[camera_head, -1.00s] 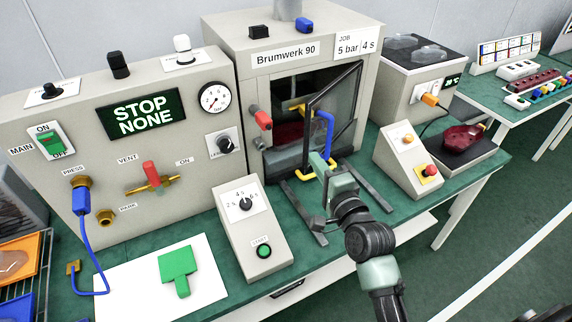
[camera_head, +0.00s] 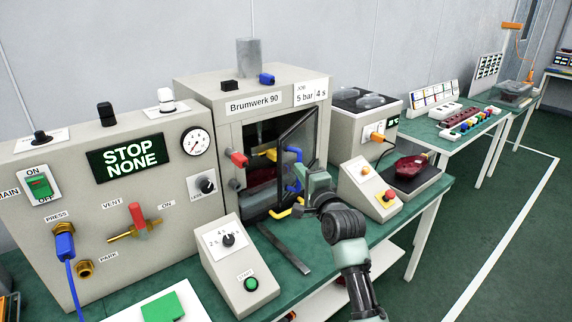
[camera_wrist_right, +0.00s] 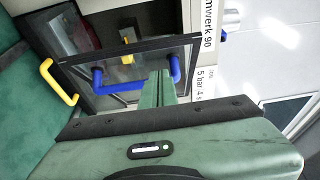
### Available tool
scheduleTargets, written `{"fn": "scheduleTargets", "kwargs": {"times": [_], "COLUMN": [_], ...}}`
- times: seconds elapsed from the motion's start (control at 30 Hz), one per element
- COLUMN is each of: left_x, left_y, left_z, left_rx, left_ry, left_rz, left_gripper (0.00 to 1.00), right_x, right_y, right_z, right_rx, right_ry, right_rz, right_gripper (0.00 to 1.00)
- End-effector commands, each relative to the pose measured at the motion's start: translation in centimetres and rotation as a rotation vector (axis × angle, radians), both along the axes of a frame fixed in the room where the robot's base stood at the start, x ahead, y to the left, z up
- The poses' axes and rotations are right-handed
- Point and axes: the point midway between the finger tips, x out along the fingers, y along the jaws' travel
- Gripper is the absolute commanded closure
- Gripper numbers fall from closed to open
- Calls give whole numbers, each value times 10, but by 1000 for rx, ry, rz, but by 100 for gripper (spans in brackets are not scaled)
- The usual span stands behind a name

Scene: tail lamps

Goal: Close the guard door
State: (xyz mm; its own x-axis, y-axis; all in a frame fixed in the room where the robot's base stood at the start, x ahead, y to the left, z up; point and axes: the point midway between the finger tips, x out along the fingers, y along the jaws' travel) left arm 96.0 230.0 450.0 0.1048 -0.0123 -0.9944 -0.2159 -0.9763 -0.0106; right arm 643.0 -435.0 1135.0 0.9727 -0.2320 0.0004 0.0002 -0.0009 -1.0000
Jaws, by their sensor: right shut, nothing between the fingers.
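The guard door (camera_head: 298,140), a clear panel in a dark frame with a blue handle (camera_head: 292,165), stands ajar at the front of the Brumwerk 90 machine (camera_head: 207,100). The dark opening shows to the left of it. My right gripper (camera_head: 303,184) is beside the handle, in front of the door. In the right wrist view, its shut, empty fingers (camera_wrist_right: 160,87) point at the door, near the blue handle (camera_wrist_right: 112,84) and overlapping it in the picture. I cannot tell whether they touch. My left gripper is not in view.
A yellow handle (camera_head: 287,210) sits below the door, with a dark rail (camera_head: 284,248) on the bench. A timer box (camera_head: 236,265) stands at the front left, and a box with an orange and a red button (camera_head: 370,188) at the right. A control panel (camera_head: 100,215) fills the left.

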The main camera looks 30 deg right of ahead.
Motion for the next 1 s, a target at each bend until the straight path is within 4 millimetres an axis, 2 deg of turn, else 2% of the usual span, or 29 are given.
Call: {"fn": "scheduleTargets", "kwargs": {"times": [0.03, 0.13, 0.3, 0.77, 0.87, 1.0], "left_x": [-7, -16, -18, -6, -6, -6], "left_y": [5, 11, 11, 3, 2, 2], "left_z": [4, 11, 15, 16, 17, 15], "left_rx": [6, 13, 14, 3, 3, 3], "left_ry": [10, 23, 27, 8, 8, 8], "left_rz": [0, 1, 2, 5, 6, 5], "left_gripper": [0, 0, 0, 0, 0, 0], "right_x": [10, 23, 37, 42, 54, 82], "right_y": [-3, 9, 17, 21, 28, 46], "right_z": [3, 3, 1, -1, 0, -1], "right_rx": [-1, 2, 1, 1, 7, 8], "right_ry": [0, 1, 0, 0, -3, -2], "right_rz": [-1, 1, 0, 0, -1, 1], "right_gripper": [100, 100, 100, 100, 100, 100]}}
